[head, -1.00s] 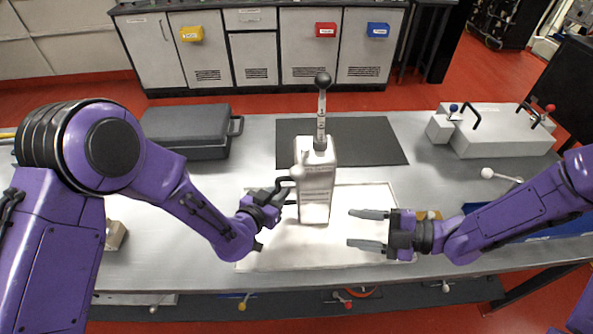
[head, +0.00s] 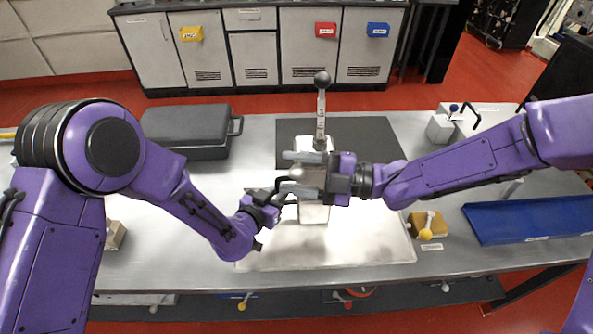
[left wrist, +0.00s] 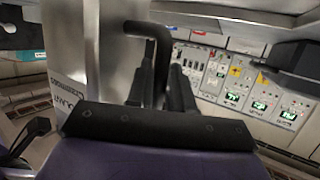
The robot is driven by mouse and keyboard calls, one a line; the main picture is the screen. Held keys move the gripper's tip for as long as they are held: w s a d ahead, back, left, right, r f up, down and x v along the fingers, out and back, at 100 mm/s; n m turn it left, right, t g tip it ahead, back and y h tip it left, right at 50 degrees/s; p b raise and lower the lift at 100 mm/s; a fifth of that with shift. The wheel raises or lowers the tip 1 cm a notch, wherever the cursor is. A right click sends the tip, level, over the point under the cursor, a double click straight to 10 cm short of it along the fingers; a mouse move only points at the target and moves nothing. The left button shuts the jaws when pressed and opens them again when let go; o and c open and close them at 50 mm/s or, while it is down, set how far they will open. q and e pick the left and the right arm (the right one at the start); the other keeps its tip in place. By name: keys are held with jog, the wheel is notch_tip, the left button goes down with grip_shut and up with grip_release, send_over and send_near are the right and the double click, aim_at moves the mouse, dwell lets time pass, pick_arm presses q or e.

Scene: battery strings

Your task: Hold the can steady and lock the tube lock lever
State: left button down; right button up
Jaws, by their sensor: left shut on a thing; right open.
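The can (head: 313,214) is a pale metal box standing upright on the light tray (head: 360,252). A tube with marks and a dark ball-topped rod (head: 321,105) rises from its top. My left gripper (head: 282,195) is shut on the can's dark side handle, and the left wrist view shows the fingers around this handle (left wrist: 150,55) beside the can wall (left wrist: 85,60). My right gripper (head: 296,173) is open in front of the can's upper part, fingers pointing left. It hides much of the can's top and the lock lever; I cannot tell whether it touches them.
A dark mat (head: 370,140) lies behind the can. A dark grey case (head: 186,132) stands at the back left. A yellow block with a lever (head: 428,224) and a blue tray (head: 530,219) lie at the right. A grey box (head: 440,127) is at the back right.

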grip_shut()
jog(key=shift+d+n+g, duration=0.6)
jog(key=shift+n+g, duration=0.4)
jog(key=shift+g, duration=0.55)
jog(key=shift+d+n+g, duration=0.65)
jog(key=shift+n+g, duration=0.35)
jog(key=shift+g, duration=0.6)
jog(key=shift+d+n+g, duration=0.6)
jog(key=shift+n+g, duration=0.4)
jog(key=shift+g, duration=0.55)
jog(key=shift+f+h, duration=0.1)
jog(key=shift+h, duration=0.2)
grip_release()
jog(key=shift+d, duration=0.1)
